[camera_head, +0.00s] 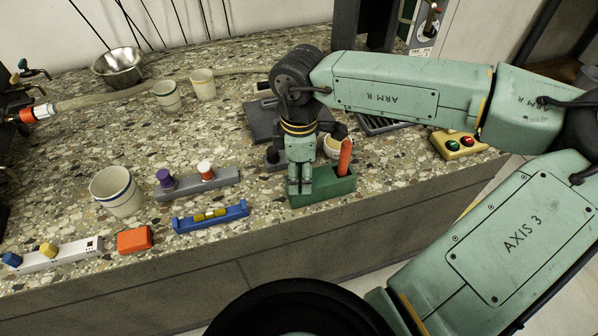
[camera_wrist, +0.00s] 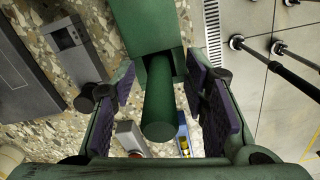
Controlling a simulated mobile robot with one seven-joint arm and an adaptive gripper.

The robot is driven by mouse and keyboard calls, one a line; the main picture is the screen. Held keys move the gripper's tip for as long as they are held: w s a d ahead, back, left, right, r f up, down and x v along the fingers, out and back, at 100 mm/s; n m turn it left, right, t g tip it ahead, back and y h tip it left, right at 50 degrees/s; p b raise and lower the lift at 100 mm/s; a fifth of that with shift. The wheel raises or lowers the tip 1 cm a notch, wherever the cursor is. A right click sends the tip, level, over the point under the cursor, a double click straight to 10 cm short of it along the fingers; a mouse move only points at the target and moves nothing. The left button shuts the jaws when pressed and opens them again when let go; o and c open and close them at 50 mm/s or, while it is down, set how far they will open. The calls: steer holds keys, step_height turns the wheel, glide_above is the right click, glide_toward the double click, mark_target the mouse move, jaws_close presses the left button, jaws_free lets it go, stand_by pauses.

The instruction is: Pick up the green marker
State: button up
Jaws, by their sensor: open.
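The green marker (camera_wrist: 160,108) shows in the wrist view as a dark green cylinder standing out of a slot in the green holder (camera_wrist: 145,22). My gripper (camera_wrist: 160,95) has its two fingers open, one on each side of the marker, with a gap on both sides. In the head view my gripper (camera_head: 300,186) points down at the left part of the green holder (camera_head: 325,190), and it hides the green marker there. An orange-red marker (camera_head: 345,158) stands upright in the right part of the holder, close beside my gripper.
A blue level (camera_head: 211,217) and a grey block with purple and white-red knobs (camera_head: 197,183) lie left of the holder. A striped cup (camera_head: 117,192) and an orange block (camera_head: 134,240) are farther left. A yellow button box (camera_head: 459,146) is right. The counter's front edge is close.

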steer(key=shift+c, duration=0.3)
jaws_close()
stand_by(0.4)
